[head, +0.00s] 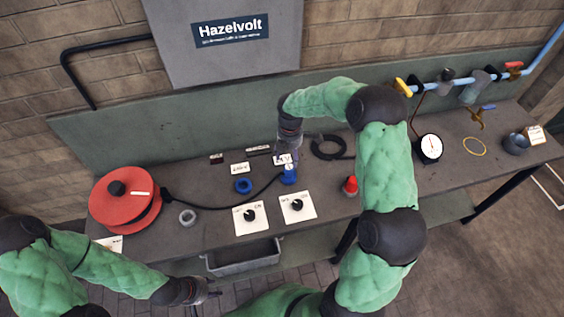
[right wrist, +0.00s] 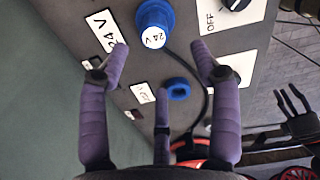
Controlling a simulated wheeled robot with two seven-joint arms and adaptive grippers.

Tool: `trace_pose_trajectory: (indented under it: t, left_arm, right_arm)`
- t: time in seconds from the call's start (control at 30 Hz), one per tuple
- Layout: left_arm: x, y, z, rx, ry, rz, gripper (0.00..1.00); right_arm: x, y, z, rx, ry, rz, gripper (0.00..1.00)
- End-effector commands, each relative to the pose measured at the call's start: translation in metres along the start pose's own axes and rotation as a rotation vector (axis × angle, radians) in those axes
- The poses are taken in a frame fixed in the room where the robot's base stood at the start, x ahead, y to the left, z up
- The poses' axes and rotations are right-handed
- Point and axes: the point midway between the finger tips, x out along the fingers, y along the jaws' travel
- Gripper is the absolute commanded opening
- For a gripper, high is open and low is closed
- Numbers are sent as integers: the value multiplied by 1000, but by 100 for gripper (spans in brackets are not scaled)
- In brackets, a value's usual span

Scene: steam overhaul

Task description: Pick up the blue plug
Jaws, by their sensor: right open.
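The blue plug (head: 289,174) stands on the grey bench below my right gripper (head: 287,157). In the right wrist view the plug (right wrist: 154,22) shows a white "24 V" label and lies at the top edge, beyond the fingertips. My right gripper (right wrist: 162,62) has its purple fingers spread and empty; the plug is not between them. A blue ring-shaped part (head: 243,185) lies left of the plug and also shows in the right wrist view (right wrist: 178,88). My left gripper (head: 208,292) is low at the left, off the bench's front; its fingers are too small to read.
A black cable (head: 205,207) runs from a red reel (head: 125,200) toward the plug. Two white switch panels (head: 250,218) (head: 297,207) lie in front. A red-topped part (head: 351,186) stands right, a coiled black hose (head: 327,147) behind. A grey bin (head: 243,258) hangs below.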

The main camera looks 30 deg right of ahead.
Motion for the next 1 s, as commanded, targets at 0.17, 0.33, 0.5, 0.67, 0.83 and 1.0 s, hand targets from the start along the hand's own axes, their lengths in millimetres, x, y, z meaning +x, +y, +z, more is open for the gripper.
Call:
trace_pose_trajectory:
  t: [0.17, 0.33, 0.5, 0.67, 0.83, 1.0]
  left_arm:
    - [0, 0, 0, 0, -1, 0, 40]
    - [1, 0, 1, 0, -2, 0, 40]
    - [2, -1, 0, 0, -1, 0, 40]
    - [2, -1, 0, 0, -1, 0, 40]
    - [2, -1, 0, 0, -1, 0, 40]
    - [2, -1, 0, 0, -1, 0, 40]
  right_arm:
    - [8, -1, 0, 0, 0, -3, 64]
    - [31, -1, 0, 2, 2, -4, 64]
    - [53, 0, 0, 1, 1, -2, 64]
    - [61, 1, 1, 2, 1, 0, 64]
    - [81, 2, 3, 2, 2, -3, 64]
    - [104, 3, 3, 1, 1, -2, 64]
